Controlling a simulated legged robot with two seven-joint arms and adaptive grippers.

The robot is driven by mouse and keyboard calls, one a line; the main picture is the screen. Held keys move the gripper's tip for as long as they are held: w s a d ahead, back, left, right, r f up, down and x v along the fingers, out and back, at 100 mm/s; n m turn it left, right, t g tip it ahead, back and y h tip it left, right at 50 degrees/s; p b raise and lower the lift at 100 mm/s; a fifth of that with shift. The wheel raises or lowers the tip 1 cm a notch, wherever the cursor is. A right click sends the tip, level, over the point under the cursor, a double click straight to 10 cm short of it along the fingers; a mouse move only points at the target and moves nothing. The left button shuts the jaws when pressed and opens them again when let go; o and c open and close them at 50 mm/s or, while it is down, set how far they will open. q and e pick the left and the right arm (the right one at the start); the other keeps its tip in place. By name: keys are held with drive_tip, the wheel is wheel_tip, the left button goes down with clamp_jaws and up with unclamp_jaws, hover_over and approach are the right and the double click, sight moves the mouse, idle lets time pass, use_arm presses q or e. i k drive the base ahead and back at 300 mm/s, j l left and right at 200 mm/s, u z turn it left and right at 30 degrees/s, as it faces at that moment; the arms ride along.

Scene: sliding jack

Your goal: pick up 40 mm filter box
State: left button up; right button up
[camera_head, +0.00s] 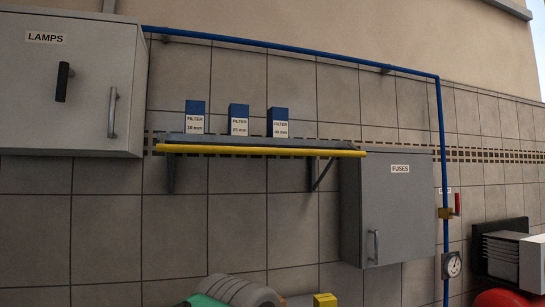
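Three blue-and-white filter boxes stand upright in a row on a grey wall shelf (240,139) with a yellow front bar. The rightmost box (278,122) carries a small label that seems to read 40 mm. The middle box (239,118) reads 25 mm and the left box (195,117) reads 10 mm. Gaps separate the boxes. Neither of my grippers is in view.
A LAMPS cabinet (85,100) hangs at left, and a grey FUSES cabinet (390,205) below the shelf's right end. A blue pipe (290,49) runs above, then down past a red-handled valve (456,204) and gauge (452,265). Objects at the bottom edge are cut off.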

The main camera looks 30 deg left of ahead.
sight(278, 117)
drive_tip(key=j+u, duration=0.2)
drive_tip(key=u, duration=0.95)
